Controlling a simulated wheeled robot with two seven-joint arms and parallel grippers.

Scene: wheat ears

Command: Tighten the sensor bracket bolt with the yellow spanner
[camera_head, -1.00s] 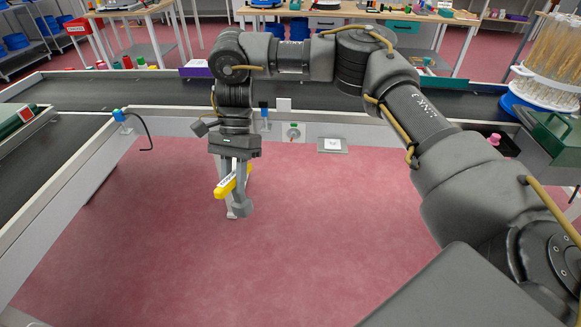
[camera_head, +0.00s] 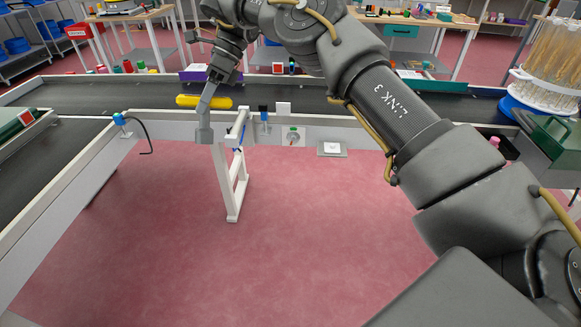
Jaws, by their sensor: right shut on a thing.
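The yellow spanner (camera_head: 187,101) is held level, roughly left to right, in front of the belt of the far conveyor. My right gripper (camera_head: 206,127) is shut on it. A grey finger crosses in front of the spanner and points down past the conveyor's front rail. A small blue and black part on a post (camera_head: 264,114), perhaps the sensor bracket, is on the rail just right of the gripper, apart from the spanner. I cannot make out the bolt. My left gripper is not in view.
A white conveyor leg (camera_head: 233,190) stands below the gripper. A round dial (camera_head: 293,137) and a grey plate (camera_head: 332,148) are right of it. Another blue sensor (camera_head: 120,117) with a black cable is at the left corner. The red floor in front is clear.

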